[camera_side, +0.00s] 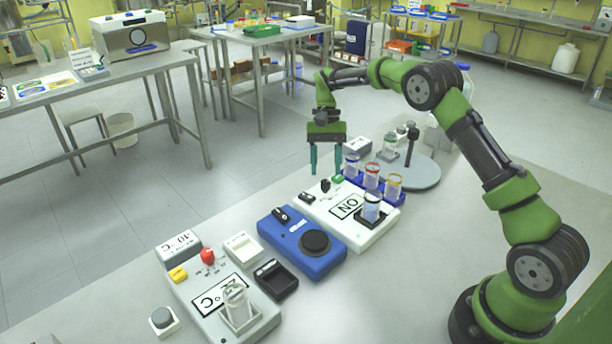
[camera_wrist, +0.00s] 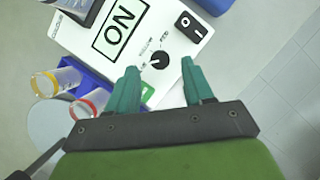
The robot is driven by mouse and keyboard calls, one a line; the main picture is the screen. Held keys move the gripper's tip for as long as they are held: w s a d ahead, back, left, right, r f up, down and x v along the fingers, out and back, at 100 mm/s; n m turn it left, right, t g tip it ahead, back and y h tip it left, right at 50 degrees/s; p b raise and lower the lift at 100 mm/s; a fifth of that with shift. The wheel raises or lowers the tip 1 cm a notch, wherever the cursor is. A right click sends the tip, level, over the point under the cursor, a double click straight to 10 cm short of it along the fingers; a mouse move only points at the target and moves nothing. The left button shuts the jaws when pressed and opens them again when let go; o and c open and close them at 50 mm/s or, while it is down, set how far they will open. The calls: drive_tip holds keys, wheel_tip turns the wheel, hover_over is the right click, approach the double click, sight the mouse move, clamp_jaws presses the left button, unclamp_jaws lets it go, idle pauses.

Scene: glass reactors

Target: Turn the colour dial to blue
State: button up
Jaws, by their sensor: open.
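The colour dial is a small black knob (camera_wrist: 158,61) on a white device (camera_wrist: 150,20) with an "ON" display. Small labels, too small to read surely, ring the dial, and its pointer direction is unclear. In the side view the dial (camera_side: 325,186) is at the device's far end. My gripper (camera_side: 326,171) points down above that end, its teal fingers apart. In the wrist view the gripper (camera_wrist: 158,69) has a fingertip on either side of the dial, with nothing held. I cannot tell whether the fingers touch the dial.
A black rocker switch (camera_wrist: 191,26) and a green piece (camera_wrist: 148,89) flank the dial. A blue device (camera_side: 290,232) is alongside.

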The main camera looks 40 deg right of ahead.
drive_tip(key=v, duration=0.8)
drive_tip(key=shift+d+r, duration=0.2)
drive_tip(key=shift+r, duration=0.15)
drive_tip(key=s+a+r+n+t, duration=0.1)
drive_tip(key=s+a+r+t, duration=0.1)
drive_tip(key=s, duration=0.7)
drive_tip(key=s+a+r+n+t, duration=0.2)
drive_tip(key=s+a+t, duration=0.3)
drive_tip(key=s, duration=0.4)
drive_tip(key=s+a+r+n+t+h, duration=0.1)
drive_tip(key=s+a+r+t, duration=0.2)
drive_tip(key=s, duration=0.7)
drive_tip(key=a+r, duration=0.1)
drive_tip(key=a, duration=0.1)
drive_tip(key=shift+a+n, duration=0.25)
drive_tip(key=shift+n, duration=0.15)
drive_tip(key=shift+r, duration=0.1)
